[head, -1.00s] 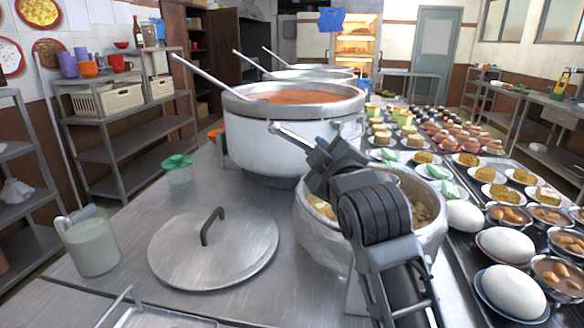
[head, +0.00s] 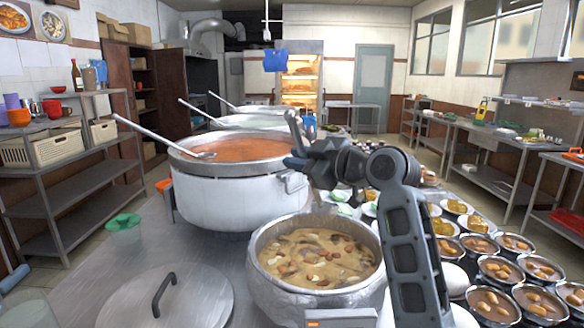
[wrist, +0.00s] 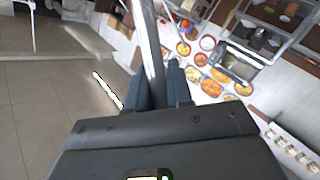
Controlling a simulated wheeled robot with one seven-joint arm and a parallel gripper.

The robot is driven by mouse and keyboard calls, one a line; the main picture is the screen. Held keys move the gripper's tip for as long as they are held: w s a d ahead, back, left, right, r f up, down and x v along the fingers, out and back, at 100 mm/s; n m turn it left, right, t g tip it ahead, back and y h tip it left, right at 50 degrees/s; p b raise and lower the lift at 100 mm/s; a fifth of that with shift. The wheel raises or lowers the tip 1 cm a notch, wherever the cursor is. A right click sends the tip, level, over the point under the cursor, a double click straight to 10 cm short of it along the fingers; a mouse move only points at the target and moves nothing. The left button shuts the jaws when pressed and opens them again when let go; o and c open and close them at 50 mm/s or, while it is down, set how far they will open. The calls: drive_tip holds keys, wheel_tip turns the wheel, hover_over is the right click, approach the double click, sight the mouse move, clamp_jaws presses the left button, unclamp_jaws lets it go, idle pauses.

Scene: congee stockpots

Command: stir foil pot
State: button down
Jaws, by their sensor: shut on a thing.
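The foil pot (head: 318,304) stands on the steel counter in front of me, open, full of brown congee (head: 318,258) with chunks. My gripper (head: 300,162) is above and behind this pot, in front of the large pot's right rim. It is shut on a metal handle (head: 294,125), which rises steeply from the jaws. In the wrist view the handle (wrist: 151,45) runs between the two blue-grey fingers (wrist: 153,88). I cannot make out the handle's other end, and no part of it shows in the congee.
A large pot (head: 225,190) of red soup with a ladle (head: 155,132) stands behind on the left. A lid (head: 190,300) and a green-topped cup (head: 124,228) lie left of the foil pot. Bowls (head: 495,270) and plates crowd the right side.

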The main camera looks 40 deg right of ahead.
drive_tip(key=shift+d+r+y, duration=0.25)
drive_tip(key=shift+r+y, duration=0.05)
drive_tip(key=shift+r, duration=0.2)
wheel_tip(320, 180, down, 16)
drive_tip(key=b, duration=1.1)
drive_tip(key=shift+w+d+r, duration=0.1)
drive_tip(key=shift+r, duration=0.05)
